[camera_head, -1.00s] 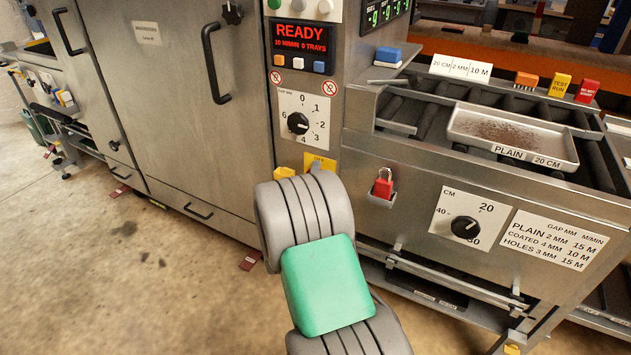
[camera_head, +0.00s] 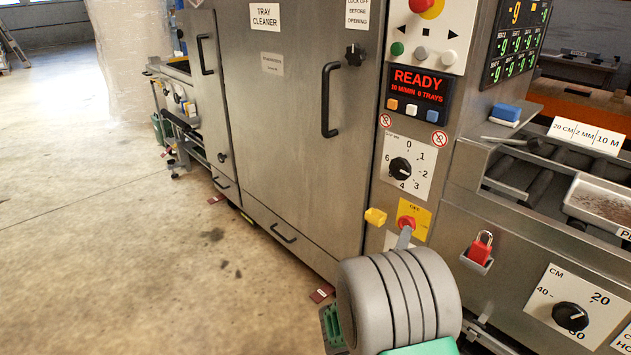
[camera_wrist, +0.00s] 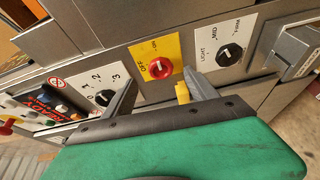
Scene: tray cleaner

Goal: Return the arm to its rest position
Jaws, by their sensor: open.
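My arm, grey with a green cover, shows at the bottom of the head view in front of the tray cleaner (camera_head: 285,110). In the wrist view my gripper (camera_wrist: 158,88) is open, its two dark fingers apart with nothing between them. It faces the machine's front panel. The red switch on a yellow plate (camera_wrist: 158,68) lies beyond the fingers, and it also shows in the head view (camera_head: 411,218). In the head view most of my gripper is hidden behind my arm, with a fingertip just below the red switch. Whether it touches the panel I cannot tell.
A red padlock (camera_head: 481,249) hangs right of my arm. A tray (camera_head: 603,204) lies on the rollers at the right. The display (camera_head: 418,94) reads READY. Two black-knobbed dials (camera_head: 400,168) (camera_head: 570,317) are on the panels. Open concrete floor (camera_head: 120,240) spreads at the left.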

